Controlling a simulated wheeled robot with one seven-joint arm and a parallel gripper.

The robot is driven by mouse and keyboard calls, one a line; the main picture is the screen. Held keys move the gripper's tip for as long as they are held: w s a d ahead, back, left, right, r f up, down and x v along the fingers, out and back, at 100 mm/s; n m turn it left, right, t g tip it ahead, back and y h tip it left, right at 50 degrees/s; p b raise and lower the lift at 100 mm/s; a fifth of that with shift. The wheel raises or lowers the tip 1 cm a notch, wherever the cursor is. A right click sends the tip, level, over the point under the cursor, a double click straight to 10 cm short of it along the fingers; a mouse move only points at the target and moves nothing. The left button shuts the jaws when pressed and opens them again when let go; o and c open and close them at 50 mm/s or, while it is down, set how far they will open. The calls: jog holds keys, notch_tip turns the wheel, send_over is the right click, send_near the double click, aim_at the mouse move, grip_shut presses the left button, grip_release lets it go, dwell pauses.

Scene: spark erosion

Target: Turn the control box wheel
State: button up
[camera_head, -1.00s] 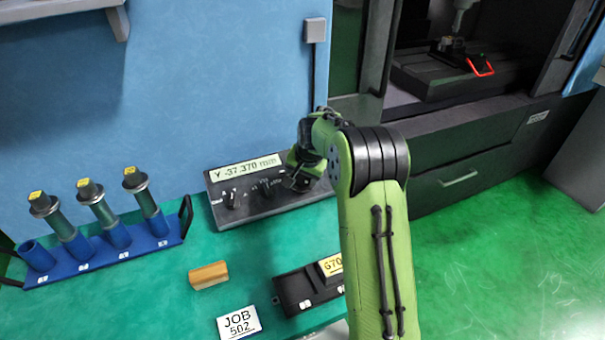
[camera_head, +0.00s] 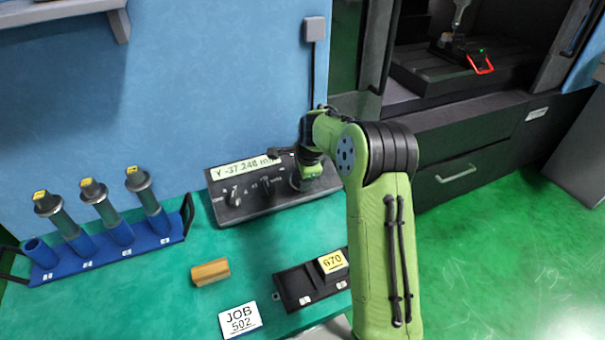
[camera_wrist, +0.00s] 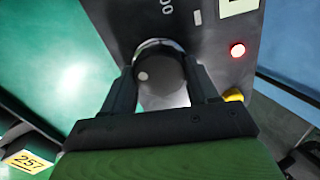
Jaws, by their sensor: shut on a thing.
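The control box (camera_head: 240,207) is a dark sloped panel on the green bench against the blue wall. Its display (camera_head: 243,168) reads Y -37.248, with the right end hidden by my arm. Two dark knobs (camera_head: 233,198) show on its left part. In the wrist view the wheel (camera_wrist: 160,82) is a round grey disc with a small light spot near its left edge. My gripper (camera_wrist: 164,75) is shut on the wheel, one finger on each side of it. In the head view my gripper is at the box's right end, mostly hidden by my own wrist.
A red lamp (camera_wrist: 238,50) and a yellow button (camera_wrist: 233,95) sit close beside the right finger. A blue rack (camera_head: 110,252) with several holders stands at left. A wooden block (camera_head: 210,272), a JOB 502 card (camera_head: 239,320) and a black tray (camera_head: 290,284) lie in front.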

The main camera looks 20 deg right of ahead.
jog(key=shift+m, duration=1.5)
jog(key=o, duration=1.1)
jog(key=shift+c, duration=0.2)
jog(key=p+v, duration=0.2)
jog(key=v, duration=1.4)
